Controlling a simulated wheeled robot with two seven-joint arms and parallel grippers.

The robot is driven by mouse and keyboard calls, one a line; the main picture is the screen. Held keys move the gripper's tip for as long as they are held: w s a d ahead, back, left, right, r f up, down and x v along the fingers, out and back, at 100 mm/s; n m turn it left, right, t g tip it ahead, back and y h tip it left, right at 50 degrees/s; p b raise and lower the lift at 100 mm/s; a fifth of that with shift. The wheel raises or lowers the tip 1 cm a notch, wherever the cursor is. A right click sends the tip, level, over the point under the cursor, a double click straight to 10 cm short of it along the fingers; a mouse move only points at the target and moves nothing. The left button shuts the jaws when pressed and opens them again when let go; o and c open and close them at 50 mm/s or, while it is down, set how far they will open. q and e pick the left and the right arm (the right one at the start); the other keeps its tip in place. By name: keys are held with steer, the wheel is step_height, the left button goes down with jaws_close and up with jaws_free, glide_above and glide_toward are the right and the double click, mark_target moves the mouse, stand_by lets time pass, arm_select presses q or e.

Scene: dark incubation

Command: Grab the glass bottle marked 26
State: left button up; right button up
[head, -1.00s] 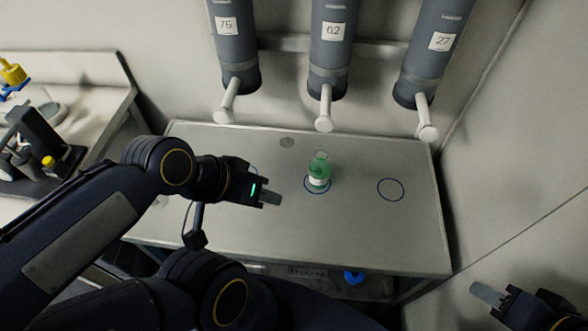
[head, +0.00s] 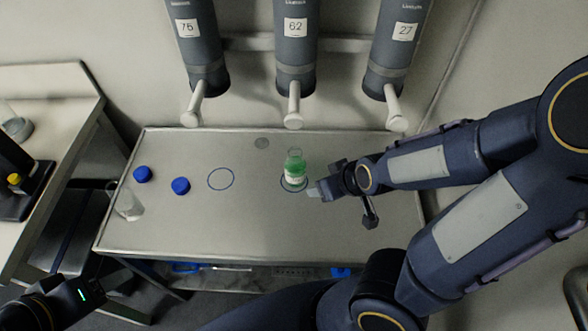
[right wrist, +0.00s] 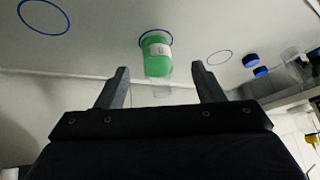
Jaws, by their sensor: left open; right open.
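A glass bottle with green content and a white label (head: 293,172) stands upright inside the middle circle on the table, below the cylinder marked 62. Its label is too small to read. It also shows in the right wrist view (right wrist: 157,58), ahead of and between the spread fingers. My right gripper (head: 316,190) is open and empty, low and just right of the bottle in the head view, seemingly not around it. My open right fingers (right wrist: 162,90) also show in the right wrist view. My left gripper (head: 82,290) is open at the lower left, away from the table, its fingers barely visible.
Two blue caps (head: 142,174) (head: 180,186) and a clear vessel (head: 127,206) are at the table's left. An empty blue circle (head: 220,179) lies left of the bottle. Wall cylinders with white spouts (head: 293,106) overhang the back edge. The table front (head: 230,235) is clear.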

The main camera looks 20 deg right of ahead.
steer(key=b, duration=0.5)
glide_toward(296, 153)
steer(key=shift+n+h, duration=0.3)
steer(key=shift+n, duration=0.1)
steer(key=x, duration=0.6)
steer(key=shift+a, duration=0.2)
steer(key=b+x, duration=0.2)
steer(key=x, duration=0.3)
steer(key=shift+r, duration=0.1)
steer(key=shift+c, duration=0.4)
jaws_close()
